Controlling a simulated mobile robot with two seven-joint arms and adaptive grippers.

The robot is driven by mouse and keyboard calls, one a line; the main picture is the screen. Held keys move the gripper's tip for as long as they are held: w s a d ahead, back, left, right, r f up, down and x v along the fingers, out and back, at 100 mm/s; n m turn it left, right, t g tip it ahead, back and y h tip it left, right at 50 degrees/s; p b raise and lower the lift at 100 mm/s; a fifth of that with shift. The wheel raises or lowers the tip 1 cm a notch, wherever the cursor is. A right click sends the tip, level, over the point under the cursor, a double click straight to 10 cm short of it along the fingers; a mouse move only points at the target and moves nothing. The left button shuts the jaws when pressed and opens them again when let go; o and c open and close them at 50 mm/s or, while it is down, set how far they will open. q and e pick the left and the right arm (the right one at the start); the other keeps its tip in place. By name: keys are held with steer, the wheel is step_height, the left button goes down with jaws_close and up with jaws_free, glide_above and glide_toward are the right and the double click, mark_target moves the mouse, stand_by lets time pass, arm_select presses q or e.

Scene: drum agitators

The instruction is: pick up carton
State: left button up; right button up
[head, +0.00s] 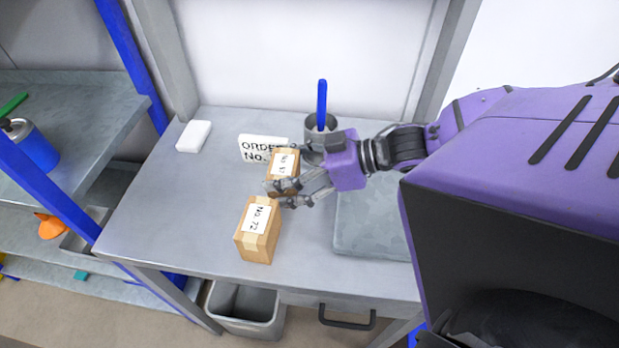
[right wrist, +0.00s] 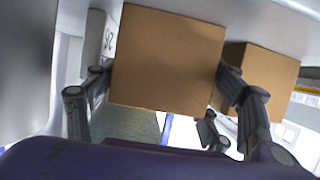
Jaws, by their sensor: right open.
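Two brown cardboard cartons stand on the grey workbench (head: 190,210). The nearer carton (head: 258,230) has a white label reading "No. 72"; it also shows at the right of the right wrist view (right wrist: 262,80). The farther carton (head: 284,163) has a white label too small to read surely. My right gripper (head: 288,183) reaches in from the right at the farther carton and partly hides it. In the right wrist view this carton (right wrist: 167,58) sits between the spread fingers, which are open on either side of it; contact cannot be told. My left gripper is not in view.
A white sign (head: 257,146) reading "ORDER No." stands behind the cartons, its number partly hidden. A dark cup (head: 314,130) with a blue tool, a white block (head: 194,136) and a grey mat (head: 365,230) are on the bench. A bin (head: 245,308) is below.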

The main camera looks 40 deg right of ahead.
steer(key=shift+w+a+r, duration=0.1)
steer(key=shift+w, duration=0.1)
steer(key=shift+c, duration=0.9)
steer(key=c, duration=0.7)
steer(key=shift+c, duration=0.2)
